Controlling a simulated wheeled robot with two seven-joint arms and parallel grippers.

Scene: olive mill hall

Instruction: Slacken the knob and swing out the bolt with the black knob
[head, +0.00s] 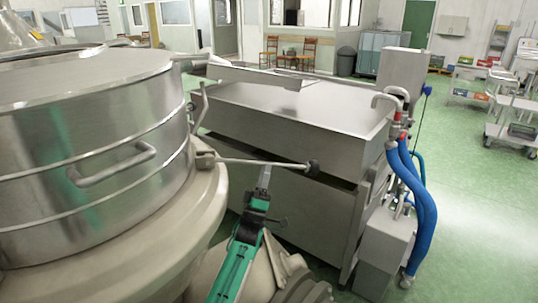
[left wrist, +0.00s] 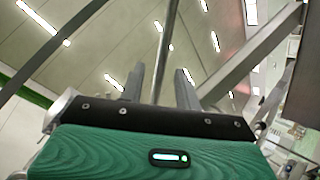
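The bolt (head: 250,161) is a thin metal rod reaching out to the right, nearly level, from a bracket on the rim of the steel vessel (head: 95,130). Its black knob (head: 313,168) is at the free right end, away from the vessel. My left gripper (head: 264,172) points up from below at the rod's middle, short of the knob. In the left wrist view the rod (left wrist: 171,38) runs between the two spread fingers (left wrist: 160,85), with a gap on each side. Whether it touches either finger is not clear. The knob is not seen there. My right gripper is not in view.
A large steel tank (head: 290,115) stands close behind the rod and gripper. Blue hoses (head: 420,195) hang at its right corner, beside a grey box (head: 385,240). The vessel's pale rim (head: 140,250) is close on the left. Green floor (head: 475,215) is open at right.

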